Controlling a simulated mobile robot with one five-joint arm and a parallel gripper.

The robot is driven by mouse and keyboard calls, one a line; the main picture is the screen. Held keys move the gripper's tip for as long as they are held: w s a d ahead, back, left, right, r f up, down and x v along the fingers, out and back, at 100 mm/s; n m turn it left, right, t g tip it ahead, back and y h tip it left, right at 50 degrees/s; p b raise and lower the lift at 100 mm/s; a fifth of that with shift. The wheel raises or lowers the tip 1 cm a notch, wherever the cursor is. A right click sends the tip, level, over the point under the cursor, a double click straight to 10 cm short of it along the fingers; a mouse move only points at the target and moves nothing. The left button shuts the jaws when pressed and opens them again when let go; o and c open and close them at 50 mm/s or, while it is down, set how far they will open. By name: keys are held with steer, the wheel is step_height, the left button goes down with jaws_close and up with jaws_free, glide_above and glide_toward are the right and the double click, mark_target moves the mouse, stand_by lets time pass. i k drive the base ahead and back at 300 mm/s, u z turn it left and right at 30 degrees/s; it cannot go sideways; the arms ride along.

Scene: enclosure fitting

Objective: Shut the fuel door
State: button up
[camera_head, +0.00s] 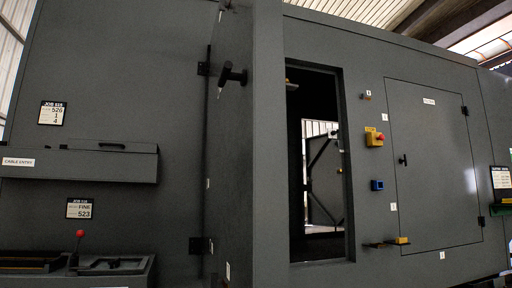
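No label that I can read says "fuel", so I cannot tell for sure which panel is the fuel door. A grey door (433,185) with a small unreadable label near its top sits at the right, with a dark handle at its left edge and hinges at its right. It looks flush with the wall. Left of centre, a tall grey panel (229,170) is seen nearly edge-on, with a dark handle (232,75) near its top and hinges along its left edge. It stands at an angle to the left wall. My gripper is not in view.
A tall opening (322,225) shows a dark interior. At left, a "CABLE ENTRY" box (110,165) and a red-knobbed lever (79,234) protrude.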

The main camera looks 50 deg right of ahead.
mark_target(245, 215)
steer(key=u, duration=1.75)
steer(key=i, duration=1.8)
steer(key=z, duration=2.25)
